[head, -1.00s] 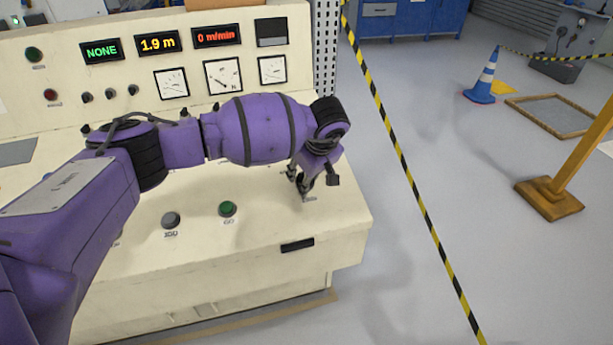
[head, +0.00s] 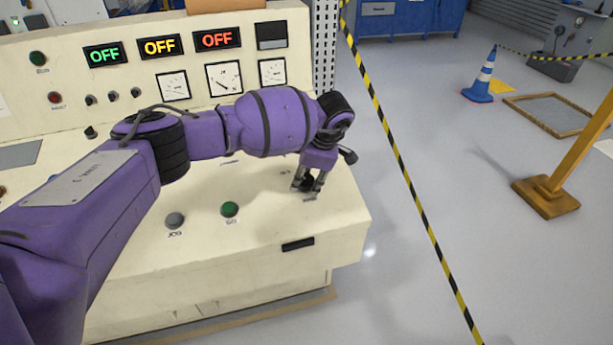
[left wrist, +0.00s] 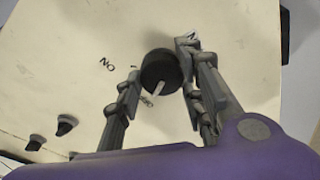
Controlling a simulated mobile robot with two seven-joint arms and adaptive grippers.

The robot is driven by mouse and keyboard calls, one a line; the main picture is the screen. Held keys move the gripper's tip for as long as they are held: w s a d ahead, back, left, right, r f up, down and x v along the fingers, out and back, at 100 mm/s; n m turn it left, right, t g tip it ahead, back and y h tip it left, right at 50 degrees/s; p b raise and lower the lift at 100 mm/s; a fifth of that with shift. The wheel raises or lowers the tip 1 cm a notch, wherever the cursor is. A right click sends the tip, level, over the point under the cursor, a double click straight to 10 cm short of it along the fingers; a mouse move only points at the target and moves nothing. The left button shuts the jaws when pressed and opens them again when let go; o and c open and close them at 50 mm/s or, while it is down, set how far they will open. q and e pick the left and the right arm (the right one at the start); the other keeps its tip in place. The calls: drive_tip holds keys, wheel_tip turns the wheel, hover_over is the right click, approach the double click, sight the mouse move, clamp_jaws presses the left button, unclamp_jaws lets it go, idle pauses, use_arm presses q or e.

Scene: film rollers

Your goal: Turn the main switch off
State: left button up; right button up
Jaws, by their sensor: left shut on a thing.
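The main switch is a round black knob (left wrist: 161,70) with a white pointer line, on the cream console top. In the left wrist view the pointer is toward the bottom of the picture, near a small label partly hidden by a finger. An upside-down "ON" label (left wrist: 107,64) is to the knob's upper left, away from the pointer. My left gripper (head: 305,187) is at the console's right end, and in the left wrist view its fingers are on either side of the knob, shut on it. The three displays (head: 160,47) read OFF. My right gripper is out of view.
A grey JOG button (head: 175,220) and a green GO button (head: 230,209) are on the console (head: 255,260) in front of my left arm. Dials and small knobs are on its upright panel. Right of the console are striped tape (head: 400,160) and open floor.

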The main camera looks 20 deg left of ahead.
use_arm(q)
drive_tip(key=shift+w+a+r+n, duration=0.15)
drive_tip(key=shift+w+r+n, duration=0.15)
drive_tip(key=shift+n, duration=0.2)
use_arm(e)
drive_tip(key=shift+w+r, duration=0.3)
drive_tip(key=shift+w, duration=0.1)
use_arm(q)
drive_tip(key=o, duration=0.9)
drive_tip(key=shift+o, duration=0.9)
drive_tip(key=shift+s+f, duration=0.15)
drive_tip(key=shift+f, duration=0.05)
drive_tip(key=shift+r, duration=0.3)
drive_tip(key=v, duration=1.1)
drive_tip(key=shift+r, duration=0.25)
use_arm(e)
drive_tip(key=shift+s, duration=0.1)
